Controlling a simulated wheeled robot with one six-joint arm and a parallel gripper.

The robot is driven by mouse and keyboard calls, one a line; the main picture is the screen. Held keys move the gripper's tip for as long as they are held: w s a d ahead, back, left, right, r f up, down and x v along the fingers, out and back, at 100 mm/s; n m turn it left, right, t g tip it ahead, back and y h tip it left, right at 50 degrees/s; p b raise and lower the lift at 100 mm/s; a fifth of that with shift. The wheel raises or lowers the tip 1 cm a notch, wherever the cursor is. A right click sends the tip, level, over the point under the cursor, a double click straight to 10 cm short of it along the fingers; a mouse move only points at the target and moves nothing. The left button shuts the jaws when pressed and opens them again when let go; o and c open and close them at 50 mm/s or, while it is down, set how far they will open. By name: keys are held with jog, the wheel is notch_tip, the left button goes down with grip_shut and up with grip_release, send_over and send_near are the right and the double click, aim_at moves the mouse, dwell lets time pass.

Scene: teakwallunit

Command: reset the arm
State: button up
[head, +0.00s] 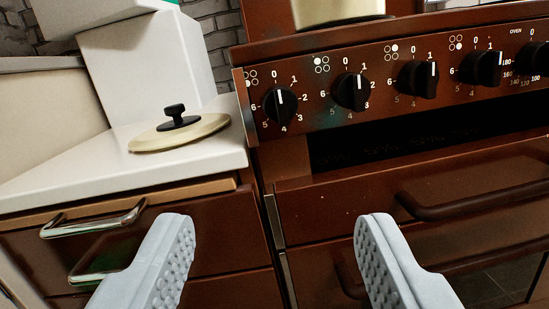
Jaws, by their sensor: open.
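My gripper (275,247) shows at the bottom of the head view. Its two pale grey fingers with dimpled inner pads stand wide apart. Nothing is between them. They are in front of a brown drawer unit and a brown stove (380,170), and I cannot tell whether they touch either. The rest of my arm is out of view.
Black knobs (280,104) line the stove's front, with an oven handle (475,199) below. A cream lid (180,133) lies on the white counter (90,160) at left, near white boxes (150,65). Metal drawer handles (94,224) protrude. A cream pot (338,10) stands on the stove.

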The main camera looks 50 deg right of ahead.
jog(key=s+a+r+n+t+y, duration=0.3)
jog(key=a+r+y, duration=0.2)
jog(key=a+r, duration=0.6)
jog(key=s+a+r+n+t+y, duration=0.3)
jog(key=a+r+n+y, duration=0.15)
jog(key=a+r, duration=0.65)
jog(key=s+a+r+n+y, duration=0.1)
jog(key=s+a+r+y, duration=0.1)
jog(key=s, duration=0.5)
jog(key=s+a+r+n+y, duration=0.2)
jog(key=s+a+r, duration=0.2)
jog(key=s, duration=0.4)
jog(key=s+a+r+n+y, duration=0.2)
jog(key=s+r, duration=0.3)
jog(key=s, duration=0.3)
jog(key=shift+a, duration=0.9)
jog(key=shift+w+r, duration=0.1)
